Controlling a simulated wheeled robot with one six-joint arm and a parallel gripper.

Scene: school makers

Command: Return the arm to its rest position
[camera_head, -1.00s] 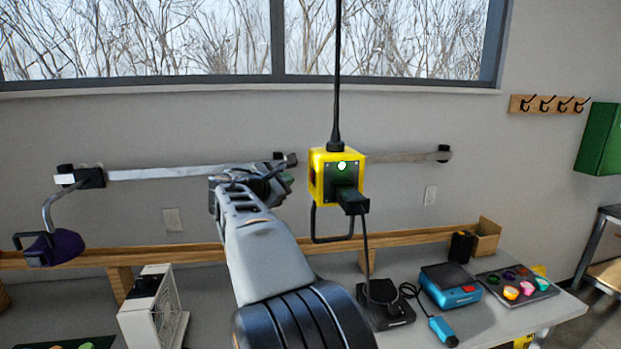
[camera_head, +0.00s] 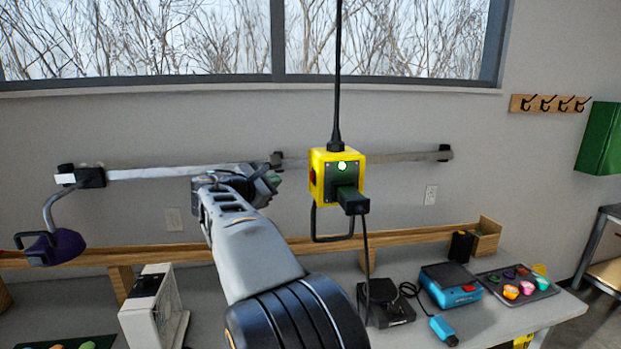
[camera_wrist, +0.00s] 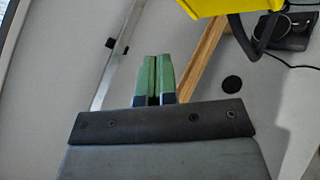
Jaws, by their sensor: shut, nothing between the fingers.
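My gripper (camera_head: 271,184) is at the end of my raised grey arm, in front of the wall and left of the hanging yellow box. In the wrist view its two green fingers (camera_wrist: 158,76) are pressed together with nothing between them. In the head view the gripper is small and partly hidden behind my wrist. The yellow box (camera_head: 319,158) hangs on a black cable, with a black plug and a green light on its face. Its lower edge also shows at the top of the wrist view (camera_wrist: 205,6). My gripper is apart from it.
A metal rail (camera_head: 400,157) runs along the wall behind my arm. Below stands a workbench (camera_head: 500,317) with a blue device (camera_head: 450,284), a black base (camera_head: 390,310), a white heater-like box (camera_head: 150,312) and a dark tray (camera_head: 540,291). A purple lamp (camera_head: 55,248) hangs at left.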

